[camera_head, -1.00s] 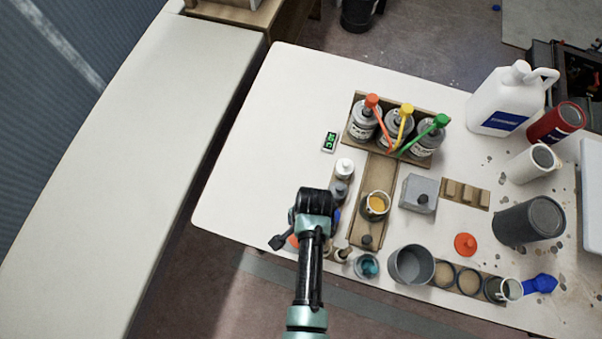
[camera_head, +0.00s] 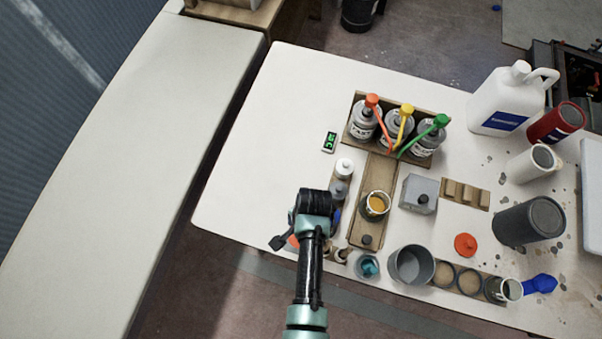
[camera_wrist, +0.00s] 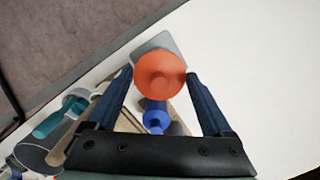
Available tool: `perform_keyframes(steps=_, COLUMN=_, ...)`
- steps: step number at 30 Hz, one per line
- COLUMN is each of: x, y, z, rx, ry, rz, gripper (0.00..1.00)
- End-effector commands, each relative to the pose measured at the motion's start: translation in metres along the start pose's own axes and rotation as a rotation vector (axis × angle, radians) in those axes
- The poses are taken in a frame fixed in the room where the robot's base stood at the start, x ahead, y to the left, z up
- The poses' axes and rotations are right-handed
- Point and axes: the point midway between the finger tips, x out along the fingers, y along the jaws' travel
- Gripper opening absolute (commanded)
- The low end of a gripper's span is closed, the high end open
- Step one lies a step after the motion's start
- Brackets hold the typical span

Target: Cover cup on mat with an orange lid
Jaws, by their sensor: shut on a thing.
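My gripper (camera_wrist: 159,77) is shut on an orange lid (camera_wrist: 161,74), which sits between the two fingertips in the wrist view. In the head view my arm hides most of the gripper, and a bit of orange (camera_head: 293,241) shows beside it. A cup with yellow-orange contents (camera_head: 376,205) stands uncovered on a brown mat-like board (camera_head: 367,232), to the right of my arm. A second orange lid (camera_head: 465,244) lies on the table, farther right.
Three pump bottles (camera_head: 396,125) stand in a tray behind the cup. A grey block (camera_head: 418,194) is right of the cup, and a grey pot (camera_head: 411,265) is in front. Small bottles (camera_head: 341,190) stand between my arm and the board. The table's left part (camera_head: 262,150) is clear.

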Motion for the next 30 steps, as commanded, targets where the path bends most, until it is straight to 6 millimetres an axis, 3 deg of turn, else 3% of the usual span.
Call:
perform_keyframes(steps=28, x=0.0030, y=-0.0002, z=-0.0005, rx=0.000, ry=0.000, rz=-0.001, gripper=0.33)
perform_keyframes(steps=29, x=0.0030, y=-0.0002, z=-0.0005, rx=0.000, ry=0.000, rz=-0.001, gripper=0.91)
perform_keyframes(steps=30, x=0.0030, y=-0.0002, z=-0.0005, rx=0.000, ry=0.000, rz=-0.001, gripper=0.98)
